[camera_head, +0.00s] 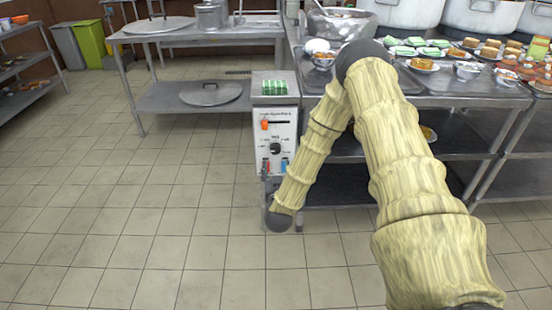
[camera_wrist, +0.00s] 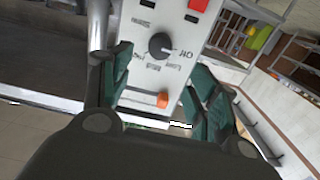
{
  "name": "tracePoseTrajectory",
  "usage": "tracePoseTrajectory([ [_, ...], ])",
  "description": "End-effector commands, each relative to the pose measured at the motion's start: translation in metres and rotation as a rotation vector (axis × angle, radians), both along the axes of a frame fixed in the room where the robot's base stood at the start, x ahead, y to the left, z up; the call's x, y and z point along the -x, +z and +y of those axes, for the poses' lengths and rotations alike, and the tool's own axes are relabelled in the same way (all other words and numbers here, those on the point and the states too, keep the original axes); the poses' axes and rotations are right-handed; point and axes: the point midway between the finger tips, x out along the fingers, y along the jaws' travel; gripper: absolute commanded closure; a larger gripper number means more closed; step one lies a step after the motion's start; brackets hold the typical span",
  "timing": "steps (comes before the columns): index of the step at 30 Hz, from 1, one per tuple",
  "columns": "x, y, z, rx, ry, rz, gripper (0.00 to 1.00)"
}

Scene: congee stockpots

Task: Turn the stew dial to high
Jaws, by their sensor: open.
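The stew dial (camera_head: 275,148) is a round black knob on the white front panel of a metal box. In the wrist view the dial (camera_wrist: 161,44) appears upside down, with a pale mark on its right side toward the "Off" label. Other labels lie around it, with what looks like "High" on the lower left. My gripper (camera_wrist: 160,57) is open, its two dark green fingers on either side of the panel's image, and nothing is between them. The dial shows beyond the fingertips, apart from them. In the head view I cannot make out the fingers clearly.
An orange slider knob (camera_head: 264,124) sits above the dial; it also shows in the wrist view (camera_wrist: 162,100). Red and blue parts are low on the panel. A steel table with food (camera_head: 459,97) stands right of the box. The tiled floor (camera_head: 150,220) at left is clear.

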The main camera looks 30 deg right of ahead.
Motion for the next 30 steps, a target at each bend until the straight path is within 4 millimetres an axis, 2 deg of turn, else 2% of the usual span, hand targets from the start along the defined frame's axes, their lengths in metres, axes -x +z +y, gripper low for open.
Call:
tracePoseTrajectory([
  [5,-0.012,0.001,-0.009,0.004,-0.005,-0.007,0.4],
  [21,-0.079,0.0,-0.05,0.002,-0.003,-0.005,0.4],
  [30,-0.092,0.001,-0.057,0.002,-0.002,-0.003,0.4],
])
